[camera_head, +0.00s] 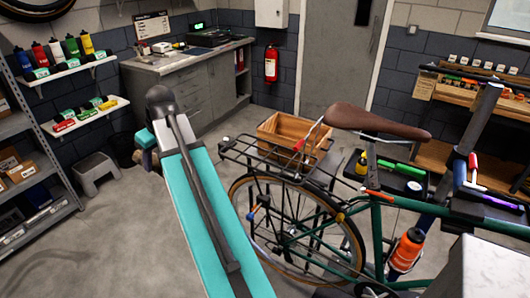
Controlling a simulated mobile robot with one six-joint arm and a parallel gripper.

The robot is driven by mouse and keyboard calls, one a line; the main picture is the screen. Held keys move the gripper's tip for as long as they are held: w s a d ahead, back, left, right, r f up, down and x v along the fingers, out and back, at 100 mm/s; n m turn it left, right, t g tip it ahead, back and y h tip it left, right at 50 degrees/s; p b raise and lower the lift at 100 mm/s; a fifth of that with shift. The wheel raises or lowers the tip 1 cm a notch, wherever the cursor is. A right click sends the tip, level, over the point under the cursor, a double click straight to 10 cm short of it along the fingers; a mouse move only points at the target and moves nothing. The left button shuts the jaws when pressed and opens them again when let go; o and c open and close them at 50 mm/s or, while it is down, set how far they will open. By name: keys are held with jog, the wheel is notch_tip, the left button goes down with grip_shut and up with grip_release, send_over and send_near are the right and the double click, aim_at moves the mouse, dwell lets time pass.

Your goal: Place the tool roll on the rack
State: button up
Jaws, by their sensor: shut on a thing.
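The black rack (238,149) is mounted over the rear wheel of the green bicycle (381,240), and its near left part looks bare. A wooden crate (283,128) shows at the far side of the rack; I cannot tell whether it rests on it or stands behind. My teal and white arm rises from the bottom, left of the rack. My gripper is not in view; the arm hides what lies behind it. A small teal and brown shape shows just left of the arm, too hidden to name. I cannot make out the tool roll.
The brown saddle (376,121) and an orange bottle (406,251) are on the bicycle at right. A grey step stool (97,171) stands at left near metal shelves (42,165). A grey cabinet (205,84) stands behind. Floor between shelves and arm is clear.

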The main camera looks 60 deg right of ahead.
jog(key=s+d+r+p, duration=0.2)
jog(key=s+d, duration=0.8)
jog(key=d, duration=0.5)
jog(key=s+d+r+p, duration=0.3)
jog(key=s+d+r, duration=0.1)
jog(key=s+d, duration=0.7)
jog(key=d, duration=0.3)
jog(key=shift+s+d+r, duration=0.25)
jog(key=shift+s+d, duration=0.05)
jog(key=shift+d, duration=0.1)
jog(key=shift+f+p, duration=1.35)
jog(key=shift+f, duration=1.8)
jog(key=shift+f+p, duration=0.75)
jog(key=shift+f, duration=1.1)
jog(key=shift+f, duration=0.2)
jog(key=o, duration=1.4)
